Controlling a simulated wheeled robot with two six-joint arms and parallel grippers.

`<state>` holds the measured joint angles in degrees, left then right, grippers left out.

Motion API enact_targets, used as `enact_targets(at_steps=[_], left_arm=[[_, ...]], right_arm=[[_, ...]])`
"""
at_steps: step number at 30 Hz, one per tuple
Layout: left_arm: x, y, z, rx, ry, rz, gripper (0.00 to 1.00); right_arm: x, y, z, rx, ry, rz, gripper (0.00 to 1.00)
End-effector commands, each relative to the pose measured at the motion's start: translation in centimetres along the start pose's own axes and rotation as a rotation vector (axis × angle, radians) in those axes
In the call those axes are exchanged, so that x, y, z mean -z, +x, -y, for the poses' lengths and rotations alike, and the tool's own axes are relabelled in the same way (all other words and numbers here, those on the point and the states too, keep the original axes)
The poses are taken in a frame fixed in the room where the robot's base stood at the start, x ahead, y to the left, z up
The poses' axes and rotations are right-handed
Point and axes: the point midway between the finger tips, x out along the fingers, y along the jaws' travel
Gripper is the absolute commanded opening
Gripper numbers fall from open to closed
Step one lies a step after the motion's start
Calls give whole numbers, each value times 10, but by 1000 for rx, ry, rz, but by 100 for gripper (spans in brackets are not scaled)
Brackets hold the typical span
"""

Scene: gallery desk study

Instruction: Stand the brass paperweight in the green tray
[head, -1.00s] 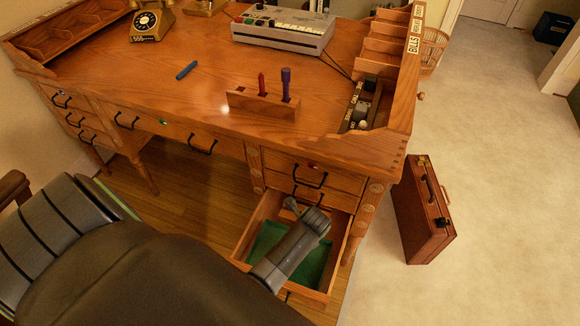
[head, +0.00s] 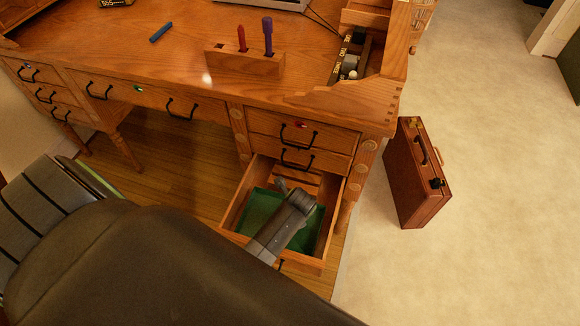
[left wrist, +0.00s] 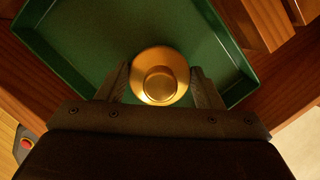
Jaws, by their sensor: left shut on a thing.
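The brass paperweight (left wrist: 160,75) is a round, gold-coloured piece with a knob, seen from above in the left wrist view. My left gripper (left wrist: 161,82) is shut on it, one finger on each side. Behind it is the green tray (left wrist: 75,45), whose raised rim shows; whether the paperweight touches its floor I cannot tell. In the head view the green tray (head: 262,210) lies inside the open lower drawer. My left gripper (head: 281,186) is over the drawer there, and the paperweight is hidden. My right gripper is not in view.
The open drawer (head: 228,212) has wooden walls around the tray. Shut drawers (head: 300,133) and the desk top (head: 120,55) are above it. A pen block (head: 245,62) stands on the desk. A brown briefcase (head: 410,180) stands on the floor to the right.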

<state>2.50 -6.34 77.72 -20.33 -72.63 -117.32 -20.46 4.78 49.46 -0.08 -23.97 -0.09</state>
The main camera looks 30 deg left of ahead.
Motion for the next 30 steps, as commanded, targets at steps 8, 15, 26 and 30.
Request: enact_targets(at_steps=[8, 15, 26, 30], left_arm=[[5, 20, 0, 1, -1, 2, 17], [6, 22, 0, 1, -1, 2, 17], [6, 23, 0, -1, -1, 0, 82], [6, 21, 0, -1, -1, 0, 82]], right_arm=[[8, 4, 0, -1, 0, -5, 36], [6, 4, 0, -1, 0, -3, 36], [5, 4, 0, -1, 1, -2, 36], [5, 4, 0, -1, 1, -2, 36]])
